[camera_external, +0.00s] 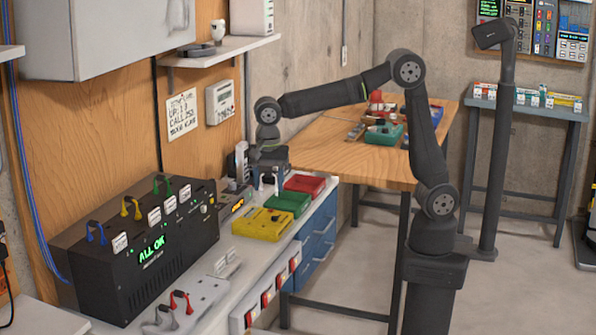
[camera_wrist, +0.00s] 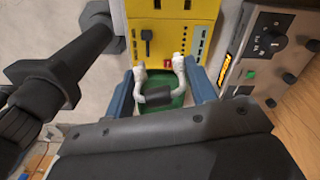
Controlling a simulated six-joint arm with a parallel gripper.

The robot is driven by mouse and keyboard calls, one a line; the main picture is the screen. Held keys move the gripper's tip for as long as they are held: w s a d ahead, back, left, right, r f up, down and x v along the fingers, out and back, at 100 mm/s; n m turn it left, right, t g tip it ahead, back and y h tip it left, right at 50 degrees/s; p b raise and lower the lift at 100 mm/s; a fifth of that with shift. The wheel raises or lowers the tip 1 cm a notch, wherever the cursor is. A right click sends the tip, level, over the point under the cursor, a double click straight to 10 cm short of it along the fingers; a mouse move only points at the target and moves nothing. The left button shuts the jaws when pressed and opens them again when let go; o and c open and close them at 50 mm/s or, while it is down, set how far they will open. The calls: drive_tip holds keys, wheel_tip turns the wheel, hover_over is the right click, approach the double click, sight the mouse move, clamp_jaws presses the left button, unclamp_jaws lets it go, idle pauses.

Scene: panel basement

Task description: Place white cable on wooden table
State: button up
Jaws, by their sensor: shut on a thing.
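The white cable (camera_wrist: 179,66) has two white plug ends and a dark middle part. In the wrist view it sits between the blue fingers of my gripper (camera_wrist: 162,92), which is shut on it. In the external view my gripper (camera_external: 268,172) is over the white counter, above the far side of the colored boxes, and the cable there is small and partly hidden. The wooden table (camera_external: 345,152) stands behind and to the right of the counter, apart from my gripper. Its near left part is bare.
Yellow (camera_external: 262,224), green (camera_external: 288,204) and red (camera_external: 305,184) boxes line the counter. A black unit with colored cables (camera_external: 140,240) stands at the left. A teal item (camera_external: 383,134) and other tools occupy the table's middle and back. A shelf (camera_external: 220,51) hangs above.

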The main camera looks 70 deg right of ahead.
drive_tip(key=w+d+f+m, duration=0.1)
drive_tip(key=w+d+m, duration=0.2)
drive_tip(key=d, duration=0.8)
drive_tip(key=w+d+f+m, duration=0.1)
drive_tip(key=w+d+m, duration=0.2)
drive_tip(key=d, duration=0.8)
drive_tip(key=w+d+f+m, duration=0.1)
drive_tip(key=w+d+m, duration=0.1)
drive_tip(key=d, duration=1)
drive_tip(key=s+d+f+m, duration=0.1)
drive_tip(key=s+d+m, duration=0.4)
drive_tip(key=d, duration=1)
drive_tip(key=s+d+f+m, duration=0.1)
drive_tip(key=s+d+m, duration=0.2)
drive_tip(key=s+d, duration=0.75)
drive_tip(key=s+d+f+m, duration=0.2)
drive_tip(key=s+d+m, duration=0.3)
drive_tip(key=s+d, duration=1.25)
drive_tip(key=w+f, duration=0.2)
drive_tip(key=w, duration=0.2)
drive_tip(key=w+f, duration=0.2)
drive_tip(key=w, duration=0.2)
drive_tip(key=w+d+f, duration=0.1)
drive_tip(key=w+f, duration=0.1)
drive_tip(key=w, duration=0.2)
drive_tip(key=shift+w+f, duration=0.25)
drive_tip(key=shift+f, duration=2.15)
drive_tip(key=shift+f, duration=0.1)
